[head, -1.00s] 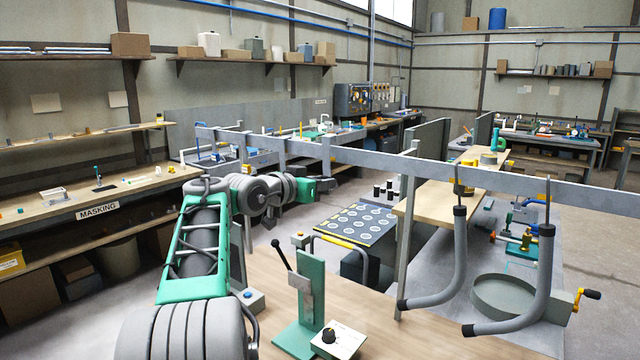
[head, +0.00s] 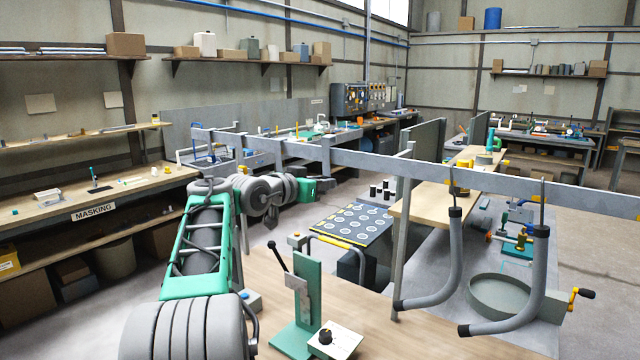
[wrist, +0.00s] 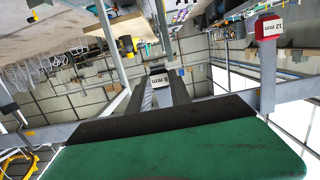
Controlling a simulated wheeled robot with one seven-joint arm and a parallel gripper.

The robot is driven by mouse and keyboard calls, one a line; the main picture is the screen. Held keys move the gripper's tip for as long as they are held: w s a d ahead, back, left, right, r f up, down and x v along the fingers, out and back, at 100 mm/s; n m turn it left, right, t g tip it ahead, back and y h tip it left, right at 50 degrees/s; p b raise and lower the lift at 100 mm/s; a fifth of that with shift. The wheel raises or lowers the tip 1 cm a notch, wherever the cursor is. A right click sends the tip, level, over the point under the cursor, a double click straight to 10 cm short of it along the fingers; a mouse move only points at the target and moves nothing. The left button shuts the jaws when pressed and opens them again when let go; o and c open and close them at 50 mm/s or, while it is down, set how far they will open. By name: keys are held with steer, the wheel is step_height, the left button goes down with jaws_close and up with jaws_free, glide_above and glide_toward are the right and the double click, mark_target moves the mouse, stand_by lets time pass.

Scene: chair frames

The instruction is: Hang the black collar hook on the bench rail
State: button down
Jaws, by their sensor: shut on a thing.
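My gripper (wrist: 158,88) is shut at the fingertips on a small piece with a dark block and a white 8 mm label, which looks like the black collar hook (wrist: 158,77). Much of it is hidden by the fingers. In the head view my gripper (head: 328,184) is beyond the grey bench rail (head: 345,158) and just below it. Fine detail of its hold is too small to see there. The rail runs across the view from left to right. I cannot tell whether the held piece touches it.
A red 12 mm block (wrist: 269,28) sits on a grey bar in the wrist view. Two bent grey tubes, one on the left (head: 455,265) and one on the right (head: 535,285), hang by wire hooks at the rail's right part. A green lever stand (head: 308,285) is on the near bench.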

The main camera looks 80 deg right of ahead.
steer(key=shift+f+b, duration=1.1)
steer(key=shift+f, duration=0.1)
stand_by(0.4)
steer(key=c, duration=1.1)
jaws_free()
steer(key=b+v, duration=0.2)
steer(key=v, duration=0.6)
steer(key=shift+b, duration=0.35)
